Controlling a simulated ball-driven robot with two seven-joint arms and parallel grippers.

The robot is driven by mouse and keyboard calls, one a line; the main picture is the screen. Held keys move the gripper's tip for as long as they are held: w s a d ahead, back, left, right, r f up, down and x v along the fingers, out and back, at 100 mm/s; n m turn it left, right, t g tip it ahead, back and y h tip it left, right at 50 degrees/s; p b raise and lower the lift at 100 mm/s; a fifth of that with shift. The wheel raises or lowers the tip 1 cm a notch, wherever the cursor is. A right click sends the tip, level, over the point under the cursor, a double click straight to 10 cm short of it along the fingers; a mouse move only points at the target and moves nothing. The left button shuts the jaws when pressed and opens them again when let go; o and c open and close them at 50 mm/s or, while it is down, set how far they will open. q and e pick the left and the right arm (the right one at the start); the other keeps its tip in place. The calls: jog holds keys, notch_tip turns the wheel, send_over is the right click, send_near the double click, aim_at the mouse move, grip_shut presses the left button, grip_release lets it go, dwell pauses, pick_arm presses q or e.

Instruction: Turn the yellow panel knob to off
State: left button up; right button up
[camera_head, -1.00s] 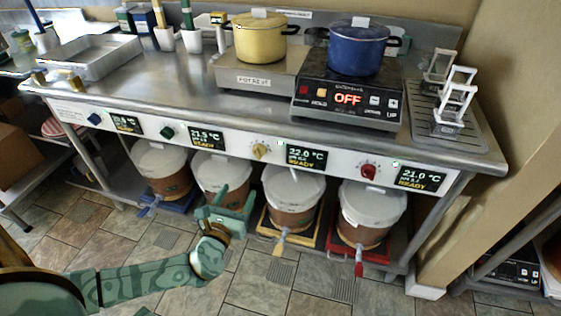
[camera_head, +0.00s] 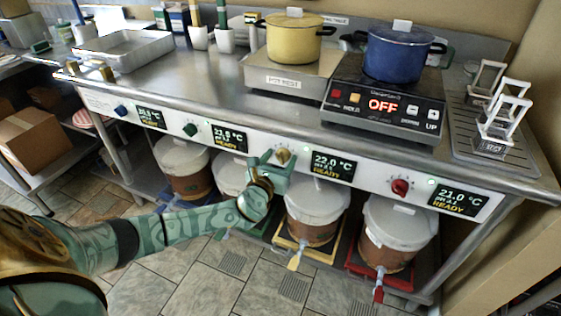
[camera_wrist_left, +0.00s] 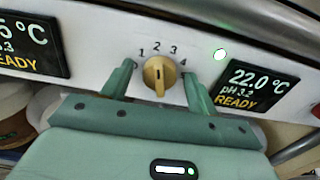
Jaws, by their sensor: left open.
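The yellow panel knob (camera_head: 283,156) is on the white front panel, left of the 22.0 °C READY display (camera_head: 333,166). In the left wrist view the yellow knob (camera_wrist_left: 158,74) has the marks 1 to 4 above it, and a dark line on it runs roughly up and down. My left gripper (camera_head: 271,162) is open at the knob. In the left wrist view its fingers (camera_wrist_left: 157,78) stand on either side of the knob, with a gap on each side. My right gripper is not in view.
A blue knob (camera_head: 121,111), a green knob (camera_head: 190,130) and a red knob (camera_head: 400,187) sit along the same panel (camera_head: 370,178). Lidded buckets (camera_head: 318,199) stand below. The steel counter edge (camera_head: 300,135) juts above the panel.

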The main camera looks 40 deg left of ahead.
pick_arm(q)
jog(key=c, duration=0.9)
jog(key=shift+c, duration=0.2)
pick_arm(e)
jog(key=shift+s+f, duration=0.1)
pick_arm(q)
jog(key=n, duration=0.2)
jog(key=n+b, duration=0.1)
jog(key=shift+f+n, duration=0.2)
jog(key=shift+n, duration=0.2)
jog(key=n+b, duration=0.3)
jog(key=n, duration=0.7)
jog(key=shift+a, duration=0.15)
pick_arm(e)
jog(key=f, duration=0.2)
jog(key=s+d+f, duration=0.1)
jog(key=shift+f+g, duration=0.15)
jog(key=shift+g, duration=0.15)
pick_arm(q)
jog(key=shift+n, duration=0.3)
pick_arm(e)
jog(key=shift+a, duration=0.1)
